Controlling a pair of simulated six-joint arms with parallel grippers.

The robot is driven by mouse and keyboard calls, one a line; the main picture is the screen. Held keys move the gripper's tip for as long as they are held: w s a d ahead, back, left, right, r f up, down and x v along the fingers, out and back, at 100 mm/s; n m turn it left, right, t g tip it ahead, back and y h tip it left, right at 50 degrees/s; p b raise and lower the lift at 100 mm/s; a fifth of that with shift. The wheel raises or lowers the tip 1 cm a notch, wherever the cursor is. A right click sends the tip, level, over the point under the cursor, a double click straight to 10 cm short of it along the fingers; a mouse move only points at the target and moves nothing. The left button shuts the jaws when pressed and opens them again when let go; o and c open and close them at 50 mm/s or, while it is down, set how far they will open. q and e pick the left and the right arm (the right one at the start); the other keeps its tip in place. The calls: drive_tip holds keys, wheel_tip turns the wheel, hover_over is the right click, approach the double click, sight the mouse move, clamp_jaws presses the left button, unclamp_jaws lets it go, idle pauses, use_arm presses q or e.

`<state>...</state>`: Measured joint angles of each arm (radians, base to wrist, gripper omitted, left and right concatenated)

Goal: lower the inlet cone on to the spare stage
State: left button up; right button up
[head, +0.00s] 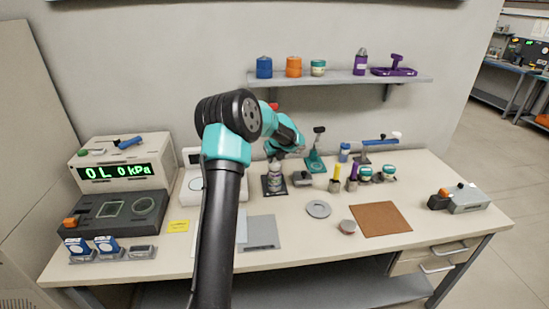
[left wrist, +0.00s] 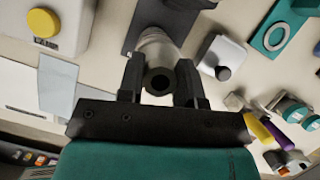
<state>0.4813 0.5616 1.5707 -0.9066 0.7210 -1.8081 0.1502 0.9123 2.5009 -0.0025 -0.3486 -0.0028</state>
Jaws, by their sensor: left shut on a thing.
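My left gripper (head: 279,156) is above a pale upright cylinder (head: 274,175) on a dark square base (head: 266,192); the cylinder seems to be the spare stage. In the left wrist view the gripper (left wrist: 160,82) is shut on a dark round piece with a hole, which I take as the inlet cone (left wrist: 158,91). The pale body (left wrist: 158,42) and dark base (left wrist: 135,32) show beyond the fingers. The gripper hides most of the cone in the head view. I cannot tell whether cone and stage touch. My right gripper is not in view.
A grey box with a dark knob (head: 301,179) stands just right of the base. A teal stand (head: 315,163) is behind it. A white device (head: 192,178) stands to the left. A brown mat (head: 381,219) and a grey ring (head: 318,209) lie front right.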

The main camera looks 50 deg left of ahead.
use_arm(q)
drive_tip(key=shift+f, duration=0.3)
idle(0.4)
drive_tip(key=o, duration=1.1)
drive_tip(key=shift+r, duration=0.1)
drive_tip(key=v, duration=1.7)
drive_tip(key=shift+r, duration=0.1)
drive_tip(key=shift+d, duration=0.1)
